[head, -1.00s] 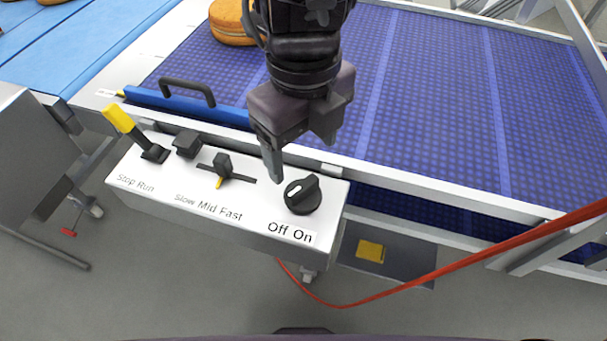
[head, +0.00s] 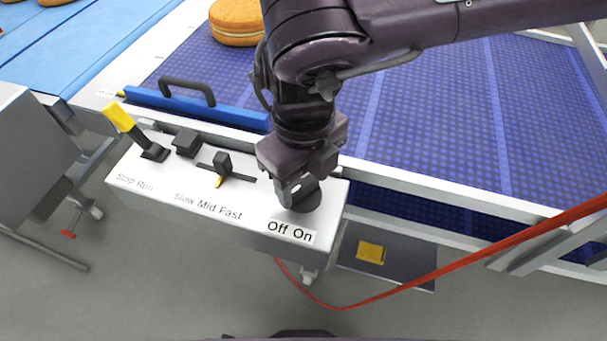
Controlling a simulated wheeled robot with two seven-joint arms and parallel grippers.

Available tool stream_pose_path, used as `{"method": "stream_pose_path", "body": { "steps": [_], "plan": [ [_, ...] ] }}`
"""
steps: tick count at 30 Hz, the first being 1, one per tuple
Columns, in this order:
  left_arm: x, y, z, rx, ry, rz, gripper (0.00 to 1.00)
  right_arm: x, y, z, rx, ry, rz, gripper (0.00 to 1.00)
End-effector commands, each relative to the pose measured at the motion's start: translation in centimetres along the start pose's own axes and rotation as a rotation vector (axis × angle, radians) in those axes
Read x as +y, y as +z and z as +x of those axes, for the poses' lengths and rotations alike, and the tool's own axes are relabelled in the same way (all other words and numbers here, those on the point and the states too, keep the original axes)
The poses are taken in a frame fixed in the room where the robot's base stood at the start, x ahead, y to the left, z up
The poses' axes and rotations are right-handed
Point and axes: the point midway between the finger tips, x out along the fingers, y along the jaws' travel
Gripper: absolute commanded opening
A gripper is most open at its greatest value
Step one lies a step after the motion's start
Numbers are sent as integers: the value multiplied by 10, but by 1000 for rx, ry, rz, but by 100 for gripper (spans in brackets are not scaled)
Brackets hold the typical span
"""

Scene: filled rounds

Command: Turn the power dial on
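The power dial (head: 303,201) is a round black knob on the right end of the white control box (head: 150,193), just above its "Off On" label (head: 290,232). My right gripper (head: 297,192) is down over the dial and hides much of it. One finger shows at the dial's front left, and a bit of the dial's white mark shows beside it. I cannot tell where the mark points, nor whether the fingers are closed on the knob. My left gripper is not in view.
The box also has a yellow-tipped Stop/Run lever (head: 119,117) and a Slow/Mid/Fast slider (head: 222,164). A blue bar with a black handle (head: 187,86) lies behind it. A blue conveyor belt (head: 430,120) carries a round filled biscuit (head: 235,20). A red cable (head: 450,268) hangs at the right.

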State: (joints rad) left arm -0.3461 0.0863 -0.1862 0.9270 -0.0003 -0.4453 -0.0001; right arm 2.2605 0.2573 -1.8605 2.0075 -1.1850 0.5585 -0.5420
Motion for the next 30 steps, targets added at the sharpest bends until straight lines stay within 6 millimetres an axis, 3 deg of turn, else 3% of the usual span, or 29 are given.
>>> {"method": "stream_pose_path", "body": {
  "steps": [1,6,17,30],
  "plan": [
    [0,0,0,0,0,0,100,0,0,0,0,0,0,48],
    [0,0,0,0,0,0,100,0,0,0,0,0,0,28],
    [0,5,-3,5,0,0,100,0,0,-2,2,1,-67,28],
    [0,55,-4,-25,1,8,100,-1,0,-2,2,3,-420,28]
  ]
}}
